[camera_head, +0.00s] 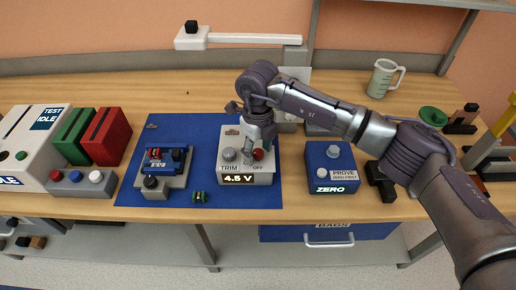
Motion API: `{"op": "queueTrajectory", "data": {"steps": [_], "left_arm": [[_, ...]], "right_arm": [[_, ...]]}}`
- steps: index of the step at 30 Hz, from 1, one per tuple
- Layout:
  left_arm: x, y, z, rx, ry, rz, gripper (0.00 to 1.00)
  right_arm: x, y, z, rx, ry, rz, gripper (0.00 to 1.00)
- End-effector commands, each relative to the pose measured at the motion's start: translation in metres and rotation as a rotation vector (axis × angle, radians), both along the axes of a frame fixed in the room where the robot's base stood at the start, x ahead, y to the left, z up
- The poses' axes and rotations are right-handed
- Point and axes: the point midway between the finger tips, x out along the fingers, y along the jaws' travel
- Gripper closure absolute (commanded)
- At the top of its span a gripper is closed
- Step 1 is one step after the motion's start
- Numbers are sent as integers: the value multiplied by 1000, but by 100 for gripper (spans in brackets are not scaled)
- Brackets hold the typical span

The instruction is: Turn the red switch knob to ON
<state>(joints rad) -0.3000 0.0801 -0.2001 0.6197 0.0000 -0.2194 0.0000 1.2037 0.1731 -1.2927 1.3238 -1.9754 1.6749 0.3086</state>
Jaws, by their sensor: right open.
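The red switch knob (258,154) sits on the top right of a white supply box (230,132), beside the word OFF. A grey knob (229,155) is to its left above the label TRIM, and the display (239,178) reads 4.5 V. My arm hides part of the box's back. My left gripper is not in view.
The box stands on a blue mat (133,188) with a circuit fixture (165,165) on its left. A blue PROVE box (332,168) stands at right. A measuring jug (384,78) is at the back. A white lamp arm (240,39) extends above the back of the bench.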

Motion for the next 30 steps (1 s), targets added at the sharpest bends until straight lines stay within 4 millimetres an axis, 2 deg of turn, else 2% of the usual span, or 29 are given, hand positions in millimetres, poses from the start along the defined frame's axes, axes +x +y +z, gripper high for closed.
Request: {"op": "queueTrajectory", "data": {"steps": [5,15,19,24,30], "left_arm": [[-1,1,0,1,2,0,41],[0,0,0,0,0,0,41],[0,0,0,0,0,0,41],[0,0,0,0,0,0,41],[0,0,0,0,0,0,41]], "right_arm": [[0,0,12,1,-1,0,45],[1,0,82,1,-4,0,45],[1,0,103,0,-3,0,45],[0,0,118,-1,-1,0,45],[0,0,120,0,0,0,45]]}}
